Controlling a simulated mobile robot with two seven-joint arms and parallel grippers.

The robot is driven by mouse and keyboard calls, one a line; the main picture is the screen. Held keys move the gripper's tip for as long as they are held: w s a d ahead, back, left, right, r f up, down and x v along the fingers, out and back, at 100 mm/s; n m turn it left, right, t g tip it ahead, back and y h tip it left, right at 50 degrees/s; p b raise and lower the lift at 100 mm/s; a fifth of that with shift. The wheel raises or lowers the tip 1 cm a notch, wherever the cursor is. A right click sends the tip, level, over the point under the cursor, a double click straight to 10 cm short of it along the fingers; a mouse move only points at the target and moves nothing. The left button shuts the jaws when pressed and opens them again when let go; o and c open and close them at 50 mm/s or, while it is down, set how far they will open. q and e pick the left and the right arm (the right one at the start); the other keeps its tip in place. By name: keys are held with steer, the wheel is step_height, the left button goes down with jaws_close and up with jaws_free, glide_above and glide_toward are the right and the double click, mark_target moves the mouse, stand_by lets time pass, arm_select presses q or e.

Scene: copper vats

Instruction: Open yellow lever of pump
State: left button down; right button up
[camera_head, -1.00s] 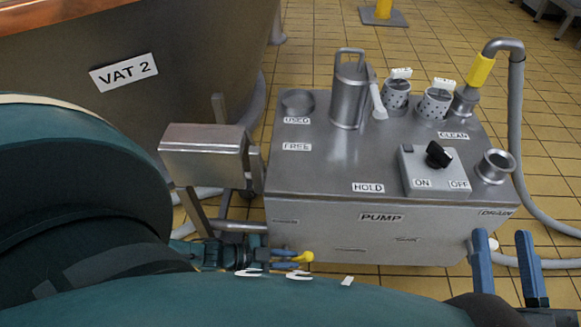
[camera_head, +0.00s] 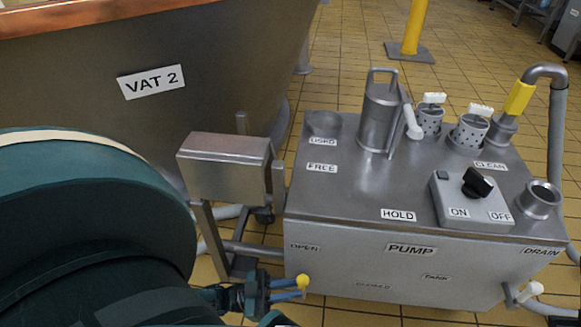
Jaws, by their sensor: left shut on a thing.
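The steel pump box (camera_head: 345,230) stands right of centre, with a PUMP label on its front. The yellow lever (camera_head: 303,281) shows as a small round yellow knob at the box's lower left front, below the OPEN label (camera_head: 304,247). A CLOSED label (camera_head: 373,286) is farther right on the front. My left gripper (camera_head: 291,289), with blue fingers, is shut on the yellow lever from the left. The rest of the lever is hidden or too small to make out. My right gripper is out of view.
A copper-rimmed vat (camera_head: 80,110) marked VAT 2 stands behind on the left. A steel box on legs (camera_head: 222,168) is beside the pump. A switch panel (camera_head: 470,203) and a metal jug (camera_head: 380,115) are on top.

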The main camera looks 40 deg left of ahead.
arm_select(q)
steer(key=shift+s+t+h, duration=0.1)
steer(key=shift+t+h, duration=0.2)
stand_by(0.4)
steer(key=c, duration=1.4)
jaws_free()
steer(key=shift+a, duration=0.1)
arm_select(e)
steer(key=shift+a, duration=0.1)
